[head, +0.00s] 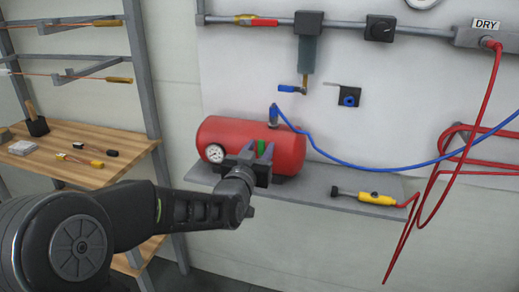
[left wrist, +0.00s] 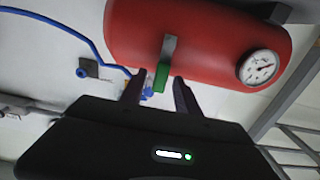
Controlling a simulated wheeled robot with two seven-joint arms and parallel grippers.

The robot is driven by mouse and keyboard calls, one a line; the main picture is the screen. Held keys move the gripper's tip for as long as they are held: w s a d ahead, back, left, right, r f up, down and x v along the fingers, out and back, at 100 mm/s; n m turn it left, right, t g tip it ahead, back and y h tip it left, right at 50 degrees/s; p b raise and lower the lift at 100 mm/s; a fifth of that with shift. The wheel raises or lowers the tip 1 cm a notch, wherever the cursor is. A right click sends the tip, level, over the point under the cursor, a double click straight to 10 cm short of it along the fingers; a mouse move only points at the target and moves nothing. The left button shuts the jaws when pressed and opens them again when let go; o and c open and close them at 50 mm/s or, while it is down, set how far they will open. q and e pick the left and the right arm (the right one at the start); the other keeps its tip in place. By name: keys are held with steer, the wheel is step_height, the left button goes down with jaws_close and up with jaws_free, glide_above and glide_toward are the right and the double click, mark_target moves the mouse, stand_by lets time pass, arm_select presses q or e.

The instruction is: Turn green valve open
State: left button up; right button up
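The green valve handle (head: 261,145) is on the front of a red air tank (head: 215,134). In the left wrist view the green handle (left wrist: 161,78) hangs from a grey metal stem (left wrist: 169,48) on the red tank (left wrist: 200,25). My left gripper (head: 257,151) is in front of the tank. Its two dark fingers, seen in the left wrist view (left wrist: 158,84), stand apart on either side of the green handle, with gaps visible. Whether the handle lies fully between the fingertips in depth is hard to tell. My right gripper is not in view.
The tank rests on a grey wall shelf (head: 345,202) with a yellow-handled tool (head: 374,197). A pressure gauge (head: 215,153) is on the tank's left end. A blue hose (head: 350,163) leaves its top. A wooden workbench (head: 90,165) stands left. A red hose (head: 475,110) hangs right.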

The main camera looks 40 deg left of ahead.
arm_select(q)
jaws_close()
stand_by(1.2)
